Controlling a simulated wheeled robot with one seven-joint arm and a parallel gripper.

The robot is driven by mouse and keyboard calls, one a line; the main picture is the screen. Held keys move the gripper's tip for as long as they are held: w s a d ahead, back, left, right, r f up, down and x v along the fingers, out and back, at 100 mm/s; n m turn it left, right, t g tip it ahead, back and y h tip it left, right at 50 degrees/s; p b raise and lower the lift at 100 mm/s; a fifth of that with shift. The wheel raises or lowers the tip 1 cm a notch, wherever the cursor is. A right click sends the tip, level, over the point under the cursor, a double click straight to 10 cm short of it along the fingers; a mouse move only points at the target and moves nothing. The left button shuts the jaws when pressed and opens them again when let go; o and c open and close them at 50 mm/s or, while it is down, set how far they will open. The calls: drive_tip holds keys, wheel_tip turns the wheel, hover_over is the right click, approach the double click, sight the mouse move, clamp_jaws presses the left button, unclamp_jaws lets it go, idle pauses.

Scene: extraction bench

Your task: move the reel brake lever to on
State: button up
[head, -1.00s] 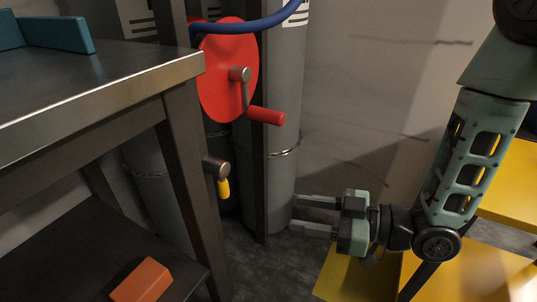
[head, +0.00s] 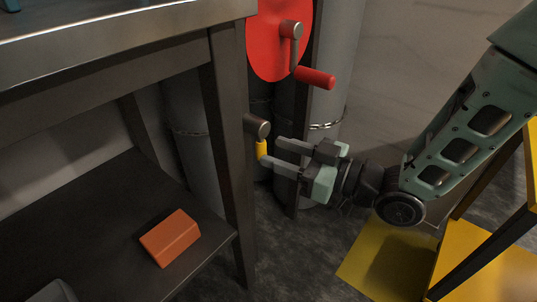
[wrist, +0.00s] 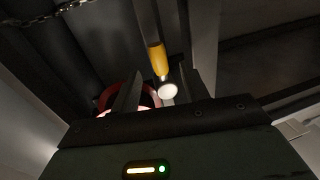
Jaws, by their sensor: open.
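The brake lever has a yellow handle (head: 262,149) that hangs down from a grey round pivot (head: 257,126) on the bench leg. In the wrist view the yellow handle (wrist: 157,60) shows ahead of the fingers, with a pale round end at its lower tip in the picture. My gripper (head: 270,151) is open, its two fingers pointing left at the handle. In the head view the fingertips are right beside the handle; I cannot tell whether they touch it. Nothing is held.
A red reel disc (head: 277,38) with a red crank handle (head: 315,77) is above my gripper. Grey cylinders (head: 338,85) stand behind. An orange block (head: 170,238) lies on the lower shelf (head: 95,225). Yellow steps (head: 480,270) are at the lower right.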

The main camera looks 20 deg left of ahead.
drive_tip(key=a, duration=0.3)
drive_tip(key=shift+w+a+b, duration=0.1)
drive_tip(key=shift+w+b, duration=0.2)
drive_tip(key=shift+b, duration=0.05)
clamp_jaws()
drive_tip(key=c, duration=1)
unclamp_jaws()
